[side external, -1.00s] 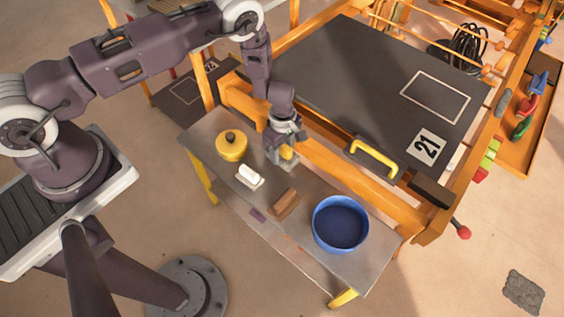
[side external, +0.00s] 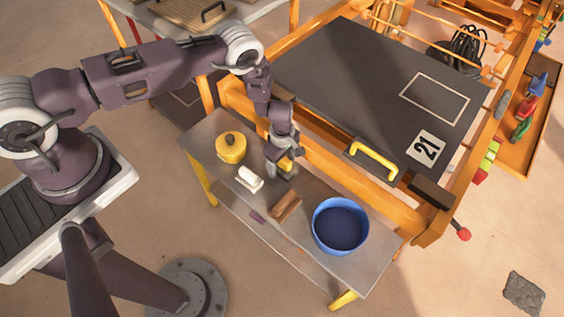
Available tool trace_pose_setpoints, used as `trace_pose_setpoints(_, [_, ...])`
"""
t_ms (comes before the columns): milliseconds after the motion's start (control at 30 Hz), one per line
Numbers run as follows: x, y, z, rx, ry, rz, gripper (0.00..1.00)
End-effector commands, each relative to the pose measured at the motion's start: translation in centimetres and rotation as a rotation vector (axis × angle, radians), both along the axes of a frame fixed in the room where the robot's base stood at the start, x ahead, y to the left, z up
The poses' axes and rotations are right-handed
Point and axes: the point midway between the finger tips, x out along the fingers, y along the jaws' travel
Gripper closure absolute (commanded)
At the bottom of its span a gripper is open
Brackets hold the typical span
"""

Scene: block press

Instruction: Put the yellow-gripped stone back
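The yellow-gripped stone (side external: 286,174), a grey block with a yellow grip, is at my gripper (side external: 284,160) near the back edge of the narrow grey table (side external: 308,250). My gripper points down with its fingers around the yellow grip and looks shut on it. The fingers partly hide the grip. I cannot tell whether the stone's underside touches the table or hangs just above it.
A yellow pot (side external: 231,152), a white-handled block (side external: 249,179), a brown block (side external: 285,206) and a blue bowl (side external: 341,226) stand on the table. Behind is an orange frame (side external: 330,172) with a dark plate (side external: 340,75) bearing a yellow handle (side external: 373,161).

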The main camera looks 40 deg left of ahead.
Motion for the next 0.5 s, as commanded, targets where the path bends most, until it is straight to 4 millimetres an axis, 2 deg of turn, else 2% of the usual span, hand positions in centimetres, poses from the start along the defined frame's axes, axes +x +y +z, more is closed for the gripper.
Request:
trace_pose_setpoints(167, [0.1,0.0,0.6,0.000,-0.002,0.000,0.28])
trace_pose_setpoints(267, [0.2,0.0,2.4,0.000,-0.003,0.002,0.28])
trace_pose_setpoints(500, [0.1,0.0,8.4,0.000,-0.004,0.000,0.28])
